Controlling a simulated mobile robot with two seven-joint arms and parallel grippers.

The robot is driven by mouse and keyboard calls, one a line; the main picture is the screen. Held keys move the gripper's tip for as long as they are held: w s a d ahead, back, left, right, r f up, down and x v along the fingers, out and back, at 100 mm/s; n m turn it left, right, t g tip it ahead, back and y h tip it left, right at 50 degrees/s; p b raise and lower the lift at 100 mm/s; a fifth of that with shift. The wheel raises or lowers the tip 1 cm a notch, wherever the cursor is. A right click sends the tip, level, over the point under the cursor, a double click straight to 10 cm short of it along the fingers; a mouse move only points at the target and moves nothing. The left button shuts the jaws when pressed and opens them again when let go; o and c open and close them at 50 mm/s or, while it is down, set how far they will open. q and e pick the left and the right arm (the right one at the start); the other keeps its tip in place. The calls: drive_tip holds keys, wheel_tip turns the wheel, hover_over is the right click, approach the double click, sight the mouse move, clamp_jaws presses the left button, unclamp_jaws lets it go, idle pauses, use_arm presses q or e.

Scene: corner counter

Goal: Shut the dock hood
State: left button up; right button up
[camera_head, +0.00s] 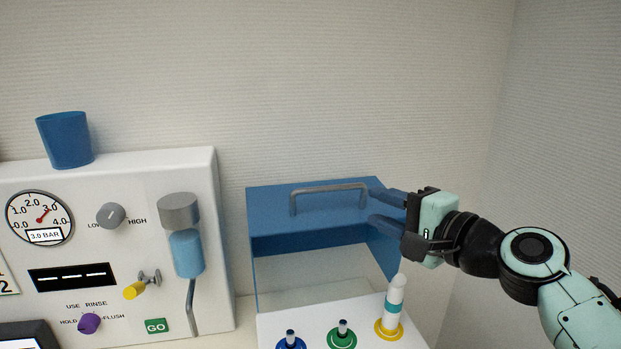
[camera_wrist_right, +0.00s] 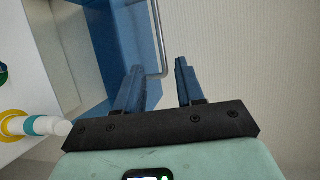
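The dock hood (camera_head: 271,213) is blue and stands raised over the white dock (camera_head: 308,329), with an open gap below its front edge. A grey bar handle (camera_head: 330,188) runs along its top; it also shows in the right wrist view (camera_wrist_right: 159,38). My right gripper (camera_head: 371,205) is open at the right end of the hood, close to the handle's right end. In the right wrist view its two blue fingers (camera_wrist_right: 158,82) are apart, and the handle's end appears between them in the picture. I cannot tell whether anything touches. My left gripper is out of view.
A white bottle with a teal band (camera_head: 395,300) stands on the dock's yellow ring, below my right gripper. Blue (camera_head: 290,342) and green (camera_head: 342,336) posts are beside it. A white panel (camera_head: 120,180) with a gauge stands left, a blue cup (camera_head: 66,141) on top.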

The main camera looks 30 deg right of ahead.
sight(334, 189)
drive_tip(key=w+p, duration=0.1)
drive_tip(key=w, duration=0.3)
drive_tip(key=w+a+f+p, duration=0.1)
drive_tip(key=w, duration=0.3)
drive_tip(key=w+a+p, duration=0.1)
drive_tip(key=w, duration=0.3)
drive_tip(key=shift+w+f, duration=0.15)
drive_tip(key=shift+w, duration=0.2)
clamp_jaws()
